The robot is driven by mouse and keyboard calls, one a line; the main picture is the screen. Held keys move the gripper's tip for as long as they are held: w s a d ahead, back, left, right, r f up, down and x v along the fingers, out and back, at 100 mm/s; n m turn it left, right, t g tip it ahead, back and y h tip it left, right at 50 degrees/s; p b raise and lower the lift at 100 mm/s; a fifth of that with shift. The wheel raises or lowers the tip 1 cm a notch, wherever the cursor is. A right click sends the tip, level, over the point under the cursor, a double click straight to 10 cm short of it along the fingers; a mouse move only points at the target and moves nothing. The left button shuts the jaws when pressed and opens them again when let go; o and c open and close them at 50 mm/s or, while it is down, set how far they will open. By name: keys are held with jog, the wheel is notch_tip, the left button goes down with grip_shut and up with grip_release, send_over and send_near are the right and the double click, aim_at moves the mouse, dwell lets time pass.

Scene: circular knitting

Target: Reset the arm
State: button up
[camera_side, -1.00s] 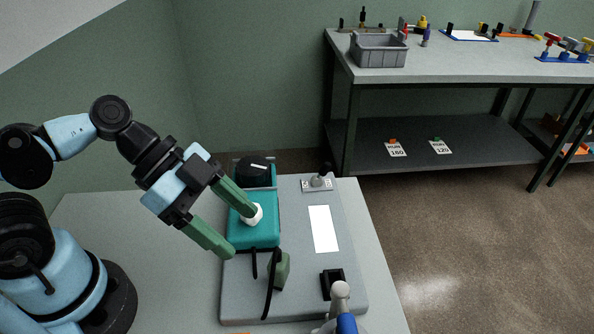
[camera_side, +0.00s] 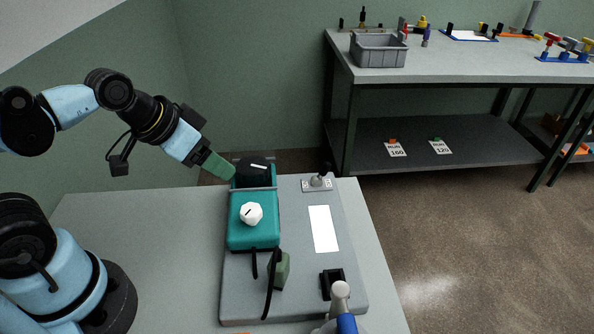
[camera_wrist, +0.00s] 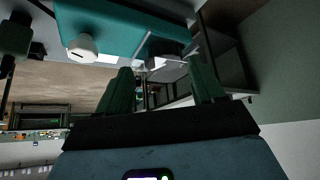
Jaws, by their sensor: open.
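In the side view one finger hides the other. The white knob (camera_side: 251,214) on top of the teal box is clear of the gripper, and it also shows in the wrist view (camera_wrist: 82,48).
The teal box sits on a grey base plate (camera_side: 305,290) with a lever switch (camera_side: 318,183), a white sheet (camera_side: 323,229) and a green block (camera_side: 280,270). A blue-handled tool (camera_side: 346,323) is at the front. A bench with a grey bin (camera_side: 379,50) stands behind.

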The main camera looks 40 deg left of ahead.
jog(key=shift+w+a+r+n+y, duration=0.3)
jog(key=shift+w+a+n+y, duration=0.15)
jog(key=shift+a+n, duration=0.25)
dwell(0.9)
